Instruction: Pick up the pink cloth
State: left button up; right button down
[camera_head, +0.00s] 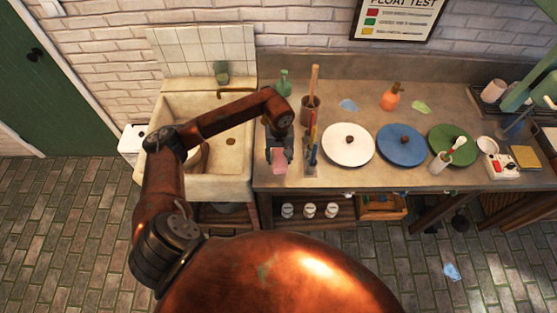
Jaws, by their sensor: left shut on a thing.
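My left arm comes in from the left and reaches over the sink to the counter's left end. My left gripper (278,150) points down there and is shut on the pink cloth (279,157). The cloth shows as a small pink patch at the fingertips. I cannot tell whether it touches the counter. My right gripper is not in view.
A holder with brushes (311,155) stands close right of the gripper. A brown pot (311,110) and green bottle (284,84) stand behind. White (348,153), blue (400,152) and green (452,151) plates lie to the right. The sink (233,147) is left.

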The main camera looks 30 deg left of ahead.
aim_at(281, 166)
pick_arm(q)
jog(key=s+r, duration=0.1)
jog(key=d+r, duration=0.1)
jog(key=r, duration=0.1)
jog(key=s+d+r, duration=0.1)
jog(key=shift+s+d+r, duration=0.2)
jog(key=shift+s, duration=0.1)
jog(key=s+d+r+b, duration=0.1)
jog(key=s+d+r, duration=0.2)
jog(key=s+d, duration=0.3)
jog(key=shift+s+r, duration=0.2)
jog(key=shift+r, duration=0.1)
